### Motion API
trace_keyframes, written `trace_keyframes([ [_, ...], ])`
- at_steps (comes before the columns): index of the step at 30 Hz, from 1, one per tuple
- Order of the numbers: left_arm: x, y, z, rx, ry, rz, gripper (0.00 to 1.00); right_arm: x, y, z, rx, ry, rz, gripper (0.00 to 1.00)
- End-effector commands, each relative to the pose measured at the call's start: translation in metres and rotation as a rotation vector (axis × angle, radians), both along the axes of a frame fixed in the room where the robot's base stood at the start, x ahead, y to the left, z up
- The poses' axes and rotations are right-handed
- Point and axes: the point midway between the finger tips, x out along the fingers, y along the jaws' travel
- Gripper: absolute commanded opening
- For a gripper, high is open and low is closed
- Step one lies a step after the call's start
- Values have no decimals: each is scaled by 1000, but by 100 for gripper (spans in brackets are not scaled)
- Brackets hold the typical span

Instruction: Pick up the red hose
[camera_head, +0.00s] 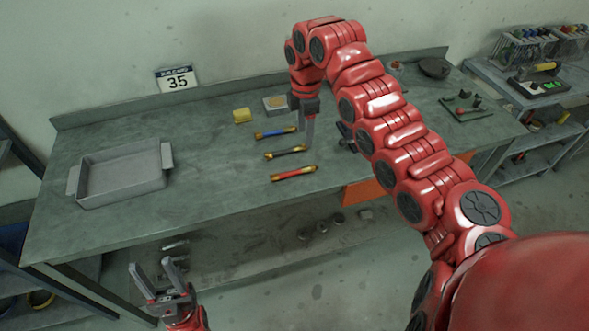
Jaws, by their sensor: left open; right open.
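The red hose (294,173) lies on the grey-green workbench (220,210), nearest the front edge of three short hoses with brass-coloured ends. A black hose (286,152) lies just behind it and a blue hose (276,132) behind that. My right gripper (309,138) points down over the bench beside the right ends of the blue and black hoses, behind the red hose. It is open and holds nothing visible; part of it is hard to make out. My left gripper (157,276) is open and empty, low in front of the bench, left of the hoses.
A grey metal tray (122,175) stands on the left of the bench. A yellow block (242,115) and a small box (275,103) are behind the hoses. My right arm hides part of the bench's right side. Bench surface between tray and hoses is clear.

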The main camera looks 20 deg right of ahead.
Motion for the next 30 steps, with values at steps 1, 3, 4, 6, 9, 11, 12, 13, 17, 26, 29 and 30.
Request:
trace_keyframes([
  [1, 0, 0, 6, 0, 0, 0, 50, -1, 0, -9, 6, 4, -3, 60],
  [3, 0, 0, 13, 0, 0, 0, 50, -2, 0, -26, 4, 9, -2, 60],
  [4, 0, 0, 16, 0, 0, 0, 50, -2, 0, -32, 3, 8, -2, 60],
  [6, 0, 0, 23, 0, 0, 0, 50, -2, 0, -49, 4, 7, -2, 60],
  [9, 0, 0, 31, 0, 0, 0, 50, 0, 0, -70, 2, 4, -2, 60],
  [11, 0, 0, 34, 0, 0, 0, 50, 0, 1, -81, 2, 3, -1, 60],
  [12, 0, 0, 36, 0, 0, 0, 50, 0, 0, -87, 1, 3, -1, 60],
  [13, 0, 0, 36, 0, 0, 0, 50, 1, 0, -91, 1, 1, -1, 60],
  [17, 0, 0, 38, 0, 0, 0, 50, 1, 1, -100, 2, -2, -1, 60],
  [26, 0, 0, 60, 0, 0, 0, 50, 7, 1, -134, 3, 1, -1, 60],
  [29, 0, 0, 62, 0, 0, 0, 50, 7, 1, -147, 4, -1, -3, 60],
  [30, 0, 0, 62, 0, 0, 0, 50, 7, 1, -150, 4, -1, -3, 60],
])
